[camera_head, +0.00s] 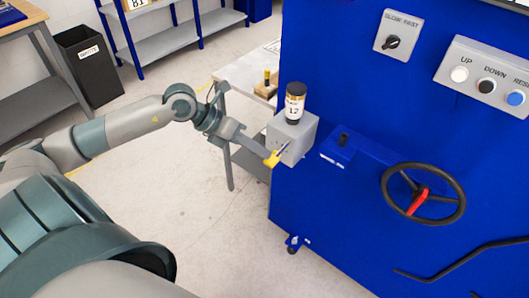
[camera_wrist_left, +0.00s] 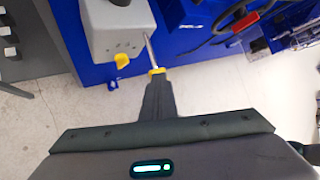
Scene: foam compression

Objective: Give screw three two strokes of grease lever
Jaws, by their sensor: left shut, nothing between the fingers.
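A grey grease unit (camera_head: 299,136) with a dark, gold-banded jar (camera_head: 295,103) on top is fixed to the blue machine's left side. It also shows in the left wrist view (camera_wrist_left: 112,30). A thin metal lever (camera_wrist_left: 149,47) with a yellow end sticks out from its face. A separate yellow knob (camera_wrist_left: 122,61) sits beside it. My left gripper (camera_head: 262,155) is shut and empty, its fingertips at the lever's yellow end; in the wrist view (camera_wrist_left: 157,78) they overlap it, and contact is unclear. My right gripper is not in view. No screw labelled three can be made out.
The blue machine (camera_head: 350,220) carries a black handwheel (camera_head: 423,193) and a panel of UP, DOWN and RESET buttons (camera_head: 487,86). A small table (camera_head: 258,68) stands behind the grease unit. A dark waste bin (camera_head: 88,65) is farther left. Open floor lies below my arm.

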